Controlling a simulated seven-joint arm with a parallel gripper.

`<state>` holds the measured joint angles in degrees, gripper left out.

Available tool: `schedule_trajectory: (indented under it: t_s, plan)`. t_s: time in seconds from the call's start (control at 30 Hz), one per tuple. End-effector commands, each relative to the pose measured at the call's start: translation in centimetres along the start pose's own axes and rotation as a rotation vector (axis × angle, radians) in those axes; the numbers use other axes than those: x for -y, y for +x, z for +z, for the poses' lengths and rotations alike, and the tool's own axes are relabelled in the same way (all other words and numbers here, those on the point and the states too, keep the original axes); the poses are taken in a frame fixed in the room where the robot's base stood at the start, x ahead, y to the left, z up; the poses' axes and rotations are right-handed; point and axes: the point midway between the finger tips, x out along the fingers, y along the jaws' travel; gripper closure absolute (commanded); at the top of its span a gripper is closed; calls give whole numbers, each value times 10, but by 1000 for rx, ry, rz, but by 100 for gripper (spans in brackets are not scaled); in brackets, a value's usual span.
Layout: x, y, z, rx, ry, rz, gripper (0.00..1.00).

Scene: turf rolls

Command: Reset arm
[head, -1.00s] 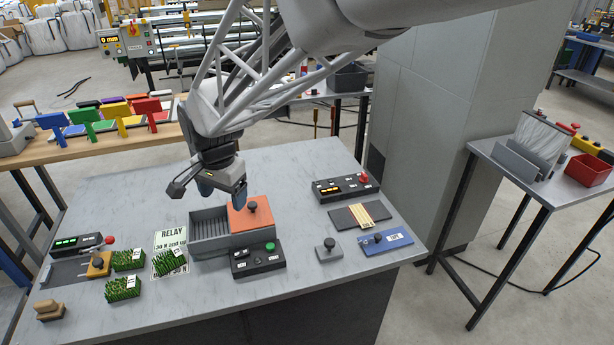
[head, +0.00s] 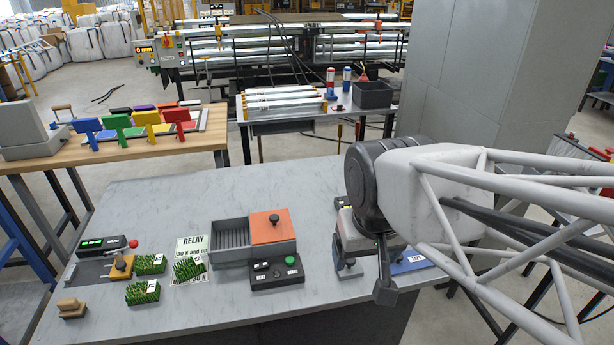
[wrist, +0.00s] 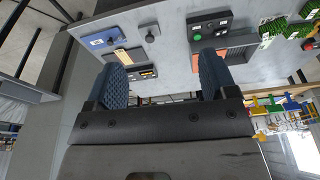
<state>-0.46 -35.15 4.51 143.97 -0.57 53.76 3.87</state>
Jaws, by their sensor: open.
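My gripper (head: 347,266) hangs over the right part of the grey table (head: 140,200), with my arm reaching in from the right. In the wrist view my gripper (wrist: 164,75) has its two blue padded fingers wide apart with nothing between them. Three green turf pieces lie at the table's left: one (head: 149,263), one in front (head: 142,292), and one (head: 188,267) over the edge of the RELAY sheet (head: 194,244). My arm hides much of the table's right side in the head view.
A grey ribbed bin (head: 230,254) with an orange plate (head: 273,228) stands mid-table behind a black button box (head: 277,273). The wrist view shows a blue panel (wrist: 103,39) and a knob (wrist: 152,35). A grey cabinet (head: 480,90) stands behind. The table's back left is clear.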

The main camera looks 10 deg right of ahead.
Motion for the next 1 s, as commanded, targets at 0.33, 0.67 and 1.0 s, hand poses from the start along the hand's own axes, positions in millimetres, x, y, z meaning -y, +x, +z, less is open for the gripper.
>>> schedule_trajectory:
  t_s: [0.33, 0.67, 1.0]
  plan:
    - [-6, -1, 12, -7, -36, 4, 22]
    - [-6, -1, 12, -7, -35, 4, 22]
    - [-6, -1, 12, -7, -35, 4, 22]
